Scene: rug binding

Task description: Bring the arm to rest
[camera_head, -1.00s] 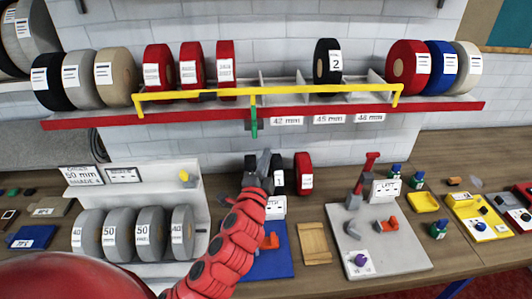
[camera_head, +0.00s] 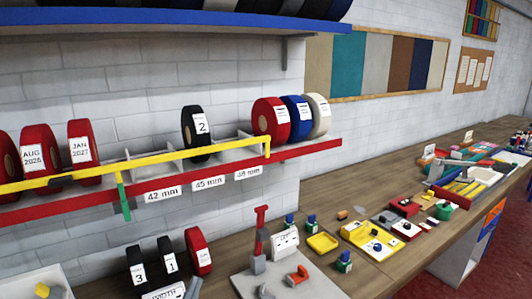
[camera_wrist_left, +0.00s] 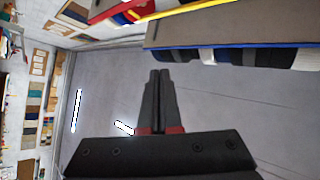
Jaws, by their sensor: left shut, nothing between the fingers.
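My left gripper (camera_wrist_left: 159,74) shows in the left wrist view with its two dark fingers together and nothing between them. In the head view only the grey tip of the left gripper (camera_head: 193,289) shows at the bottom edge, beside the white label holder in front of the small rolls; the rest of that arm is out of the picture. The wrist view looks past the fingers at a plain grey surface, with the room turned on its side. My right gripper is in neither view.
A shelf with a yellow bar (camera_head: 150,160) and red front edge (camera_head: 315,152) holds red, black, blue and white rolls. Below stand black rolls (camera_head: 137,265) and a red roll (camera_head: 198,250). A grey board (camera_head: 245,284) with a red-handled tool lies right. The workbench (camera_head: 345,195) runs off right.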

